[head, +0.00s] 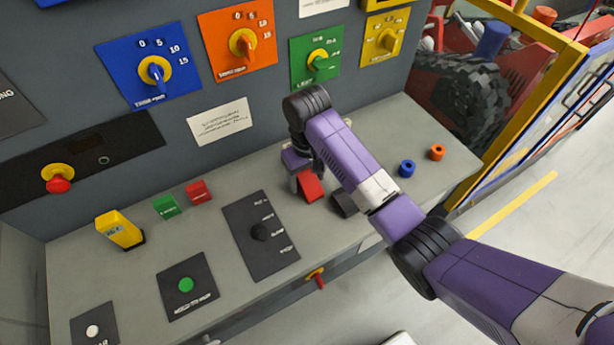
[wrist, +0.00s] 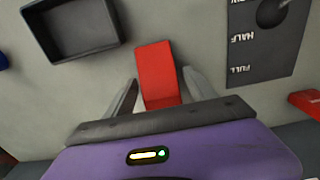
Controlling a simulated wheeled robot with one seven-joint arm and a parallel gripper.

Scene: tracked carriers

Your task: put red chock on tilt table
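The red chock (head: 311,187) is a plain red block on the grey bench top, partly hidden by my arm in the head view. In the wrist view the red chock (wrist: 156,70) lies between the two fingers of my gripper (wrist: 160,85). The fingers are spread, with a narrow gap showing on each side of it. My gripper (head: 304,180) is low over the bench in the head view, pointing down. I cannot pick out a tilt table with certainty in either view.
A dark shallow tray (wrist: 76,28) lies beside the chock. A black knob panel (head: 260,235) is on its other side. A small red labelled block (head: 198,191), a green one (head: 166,206) and a yellow block (head: 119,229) stand left.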

